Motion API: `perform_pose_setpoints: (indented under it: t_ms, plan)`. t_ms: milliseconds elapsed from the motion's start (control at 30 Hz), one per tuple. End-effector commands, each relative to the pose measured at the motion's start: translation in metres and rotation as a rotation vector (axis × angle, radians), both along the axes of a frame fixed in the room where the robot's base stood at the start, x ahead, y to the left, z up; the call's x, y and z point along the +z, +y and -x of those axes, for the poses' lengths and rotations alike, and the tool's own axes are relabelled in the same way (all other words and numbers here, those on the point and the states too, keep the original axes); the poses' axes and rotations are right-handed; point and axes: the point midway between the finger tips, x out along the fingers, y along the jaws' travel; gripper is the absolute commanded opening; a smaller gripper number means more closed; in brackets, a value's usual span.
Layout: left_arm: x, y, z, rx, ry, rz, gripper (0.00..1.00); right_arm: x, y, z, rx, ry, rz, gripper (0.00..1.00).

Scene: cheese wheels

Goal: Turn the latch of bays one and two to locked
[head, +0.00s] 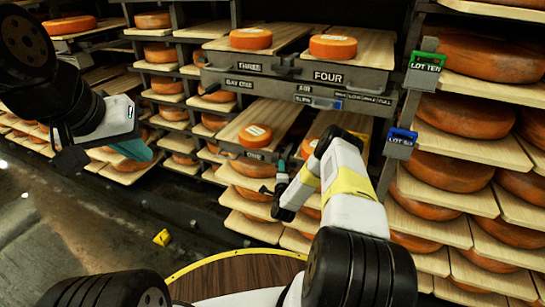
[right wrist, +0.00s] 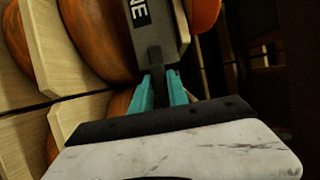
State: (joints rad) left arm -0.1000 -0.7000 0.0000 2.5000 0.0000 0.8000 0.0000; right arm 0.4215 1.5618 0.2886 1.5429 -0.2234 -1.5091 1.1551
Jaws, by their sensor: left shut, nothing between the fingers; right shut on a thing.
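The bay one drawer front, labelled ONE (head: 254,155), sits in the lower row of the rack; its label also shows in the right wrist view (right wrist: 139,12). My right gripper (head: 282,167) is at the right end of this front. Its teal fingers (right wrist: 163,88) are shut on a small grey latch piece (right wrist: 155,55) beside the label. The fingers cover part of it, so its setting cannot be told. Bay two (head: 312,145) is right of bay one; its front and latch are hidden behind my right arm. My left gripper (head: 138,152) is shut and empty, well left of the bays.
Drawers THREE (head: 250,67) and FOUR (head: 328,76) hold cheese wheels above. Shelves of cheese stand on both sides. Green LOT TEN (head: 425,67) and blue LOT SIX (head: 401,137) tags hang at right. A yellow marker (head: 162,238) lies on the floor, which is open at left.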

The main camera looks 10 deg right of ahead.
Motion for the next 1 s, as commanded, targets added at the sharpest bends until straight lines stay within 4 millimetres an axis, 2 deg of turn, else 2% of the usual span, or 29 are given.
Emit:
perform_pose_setpoints:
  t_ms: [33, 100, 467, 567, 833, 1000]
  plan:
    - [0.000, 0.000, 0.000, 0.000, 0.000, 0.000, 0.00, -0.001, -0.001, 0.000, -0.001, 0.002, 0.000, 0.24]
    - [0.000, 0.000, 0.000, 0.000, 0.000, 0.000, 0.00, -0.001, -0.001, 0.000, -0.001, 0.002, 0.000, 0.38]
    - [0.000, 0.000, 0.000, 0.000, 0.000, 0.000, 0.00, -0.001, 0.000, 0.003, 0.000, 0.002, 0.000, 0.38]
    - [0.000, 0.000, 0.000, 0.000, 0.000, 0.000, 0.00, -0.001, 0.003, 0.013, 0.000, 0.004, -0.001, 0.38]
    - [0.000, 0.000, 0.000, 0.000, 0.000, 0.000, 0.00, -0.002, 0.012, 0.058, 0.000, 0.005, -0.001, 0.38]
    - [0.000, 0.000, 0.000, 0.000, 0.000, 0.000, 0.00, -0.002, 0.015, 0.074, -0.001, 0.003, -0.001, 0.38]
